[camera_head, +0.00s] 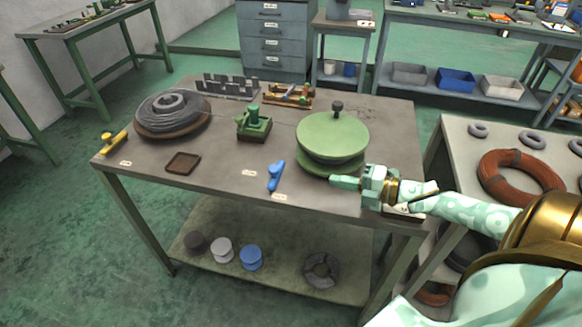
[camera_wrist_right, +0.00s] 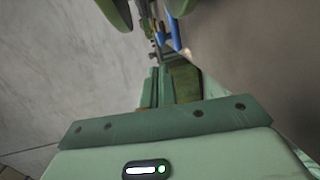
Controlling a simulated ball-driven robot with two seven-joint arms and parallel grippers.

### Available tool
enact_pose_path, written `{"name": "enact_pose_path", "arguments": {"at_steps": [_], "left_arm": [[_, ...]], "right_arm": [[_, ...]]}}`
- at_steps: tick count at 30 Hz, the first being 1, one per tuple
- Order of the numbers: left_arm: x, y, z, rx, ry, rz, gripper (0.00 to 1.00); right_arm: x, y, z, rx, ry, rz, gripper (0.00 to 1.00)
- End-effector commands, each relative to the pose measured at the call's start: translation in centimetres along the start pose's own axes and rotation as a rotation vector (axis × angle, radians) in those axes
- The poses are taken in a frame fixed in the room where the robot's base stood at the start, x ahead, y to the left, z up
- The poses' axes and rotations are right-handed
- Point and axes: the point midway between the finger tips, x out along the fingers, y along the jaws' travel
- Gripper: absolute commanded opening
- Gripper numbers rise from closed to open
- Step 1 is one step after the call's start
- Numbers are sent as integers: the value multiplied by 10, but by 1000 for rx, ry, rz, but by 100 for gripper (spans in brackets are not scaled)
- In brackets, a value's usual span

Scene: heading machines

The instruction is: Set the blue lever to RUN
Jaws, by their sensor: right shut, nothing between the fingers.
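The blue lever (camera_head: 275,176) sits near the front edge of the metal workbench (camera_head: 222,172), its knob end toward the back. A small label (camera_head: 249,173) lies to its left and another (camera_head: 279,197) at its near end; their text is too small to read. My right gripper (camera_head: 335,181) reaches in from the right, shut and empty. Its tips point left, a short gap to the right of the lever, below the green domed machine (camera_head: 333,138). In the right wrist view, the blue lever (camera_wrist_right: 175,35) shows partly, beyond the fingers (camera_wrist_right: 165,82). My left gripper is not in view.
The green domed machine stands just behind my right gripper. A small green device (camera_head: 253,125), a brown tray (camera_head: 183,163), a wire coil (camera_head: 172,111) and a yellow lever (camera_head: 113,141) are farther left. Bare bench top lies around the blue lever.

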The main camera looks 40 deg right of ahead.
Motion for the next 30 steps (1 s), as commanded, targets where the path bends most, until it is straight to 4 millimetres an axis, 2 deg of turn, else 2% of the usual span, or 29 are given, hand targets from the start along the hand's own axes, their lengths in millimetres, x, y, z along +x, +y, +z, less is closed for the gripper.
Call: {"name": "enact_pose_path", "arguments": {"at_steps": [7,11,14,24,30], "left_arm": [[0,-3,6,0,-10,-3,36],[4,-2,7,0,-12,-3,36],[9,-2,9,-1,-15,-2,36],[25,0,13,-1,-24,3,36],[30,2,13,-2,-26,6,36]], "right_arm": [[2,0,0,0,0,0,0],[12,-1,0,-1,0,2,0],[28,-1,0,-1,1,2,0],[101,-1,1,-1,0,3,0],[129,-1,0,0,-1,1,0]]}}
